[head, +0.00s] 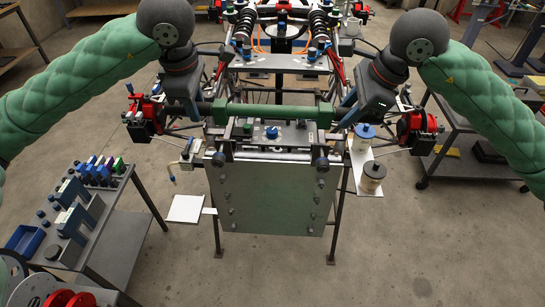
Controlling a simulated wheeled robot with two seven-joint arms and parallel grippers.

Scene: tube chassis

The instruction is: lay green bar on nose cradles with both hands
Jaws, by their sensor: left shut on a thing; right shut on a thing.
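The green bar (280,112) lies crosswise in the head view, level, over the front end of the tube chassis (288,62), with dark sections toward its ends. My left gripper (205,109) is shut on the bar's left end. My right gripper (345,112) is shut on its right end. The nose cradles are hard to make out under and around the bar. I cannot tell whether the bar touches them or hangs just above.
A grey front panel (265,195) stands below the bar. A side table (110,215) with several small parts is at the left. A cart (460,150) is at the right. Two spools (371,176) sit on a white shelf right of the panel. The floor in front is clear.

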